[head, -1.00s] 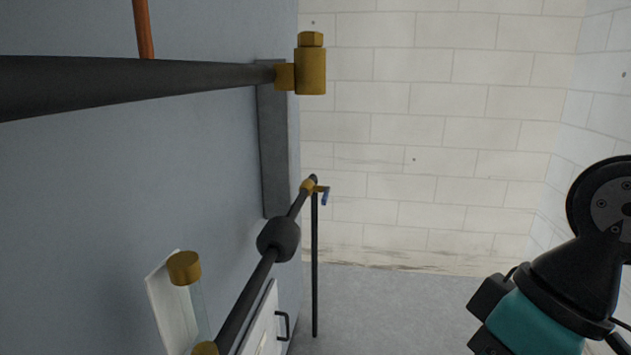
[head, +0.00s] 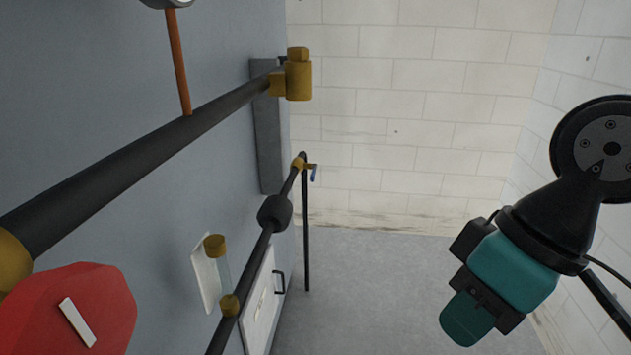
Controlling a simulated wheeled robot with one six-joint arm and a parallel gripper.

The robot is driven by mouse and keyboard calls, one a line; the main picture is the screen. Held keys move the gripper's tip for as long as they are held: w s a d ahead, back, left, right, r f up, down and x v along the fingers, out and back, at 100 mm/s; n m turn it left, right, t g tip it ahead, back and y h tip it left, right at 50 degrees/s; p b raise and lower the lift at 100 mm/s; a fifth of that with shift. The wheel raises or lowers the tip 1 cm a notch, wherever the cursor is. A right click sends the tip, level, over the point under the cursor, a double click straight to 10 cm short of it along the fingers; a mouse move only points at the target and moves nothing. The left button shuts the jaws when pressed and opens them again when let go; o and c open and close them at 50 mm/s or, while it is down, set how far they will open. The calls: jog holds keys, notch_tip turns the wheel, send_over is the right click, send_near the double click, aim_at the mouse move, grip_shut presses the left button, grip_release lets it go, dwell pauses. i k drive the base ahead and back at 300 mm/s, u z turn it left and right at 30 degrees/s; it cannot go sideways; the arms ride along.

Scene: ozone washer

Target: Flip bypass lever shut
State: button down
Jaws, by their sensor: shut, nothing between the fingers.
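A small blue lever (head: 313,172) sits on a brass valve (head: 299,163) at the far end of the lower black pipe. It hangs downward at a slant beside the pipe end. The valve is small and distant, so its exact setting cannot be told. My gripper (head: 468,318) shows at the lower right, on a teal and black arm end. It is shut and empty, well to the right of the pipes and away from the blue lever. The separate fingertips are hard to make out.
A red octagonal knob (head: 75,310) with a white bar is close at the lower left. The upper black pipe (head: 150,140) ends in a brass fitting (head: 298,78). A clear brass-capped tube (head: 221,272) stands by the lower pipe. Free floor (head: 370,280) lies between pipes and arm.

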aim_at(314, 167)
jog(key=u, duration=0.05)
jog(key=k, duration=0.15)
jog(key=z, duration=1.2)
jog(key=i, duration=1.1)
jog(key=u, duration=1.8)
jog(key=k, duration=0.6)
jog(key=z, duration=0.35)
jog(key=i, duration=1.3)
jog(key=u, duration=0.35)
